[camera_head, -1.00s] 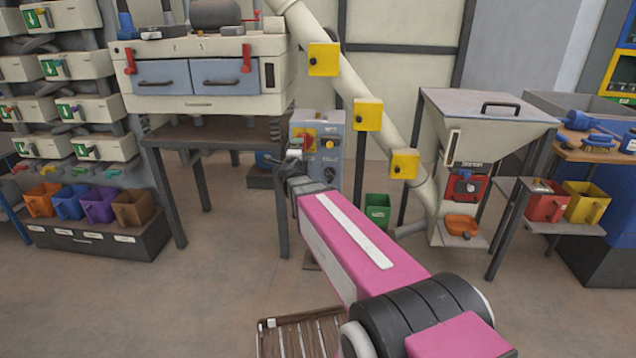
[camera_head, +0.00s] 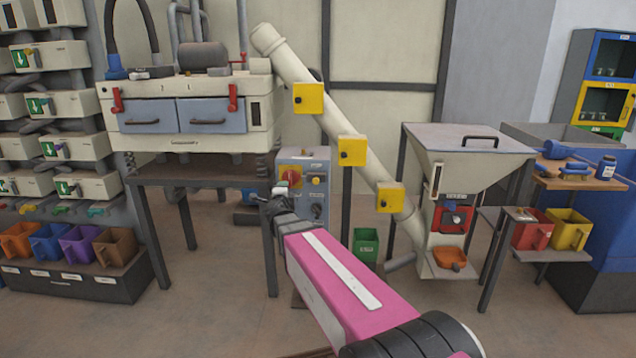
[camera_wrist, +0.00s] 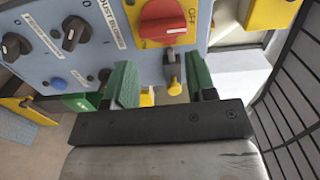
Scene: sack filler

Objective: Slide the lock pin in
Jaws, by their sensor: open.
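The blue-grey control panel (camera_head: 318,165) stands beneath the slanted tube, with a red rotary switch on a yellow plate (camera_head: 283,186). In the wrist view the red switch (camera_wrist: 168,22) is at top centre, marked OFF. Just below it is a small pin-like piece with a grey upper part and yellow end (camera_wrist: 173,84), which looks like the lock pin. It appears between the green fingers of my gripper (camera_wrist: 163,85), which are open and apart from it. In the head view my gripper (camera_head: 274,204) is in front of the panel's lower left; its fingertips are too small to make out.
In the wrist view black knobs (camera_wrist: 74,32) and a blue button (camera_wrist: 59,83) are on the panel left of my fingers. A dark slatted surface (camera_wrist: 290,100) is close on the right. A table leg (camera_head: 268,245) stands by my arm; a green bin (camera_head: 365,246) is right.

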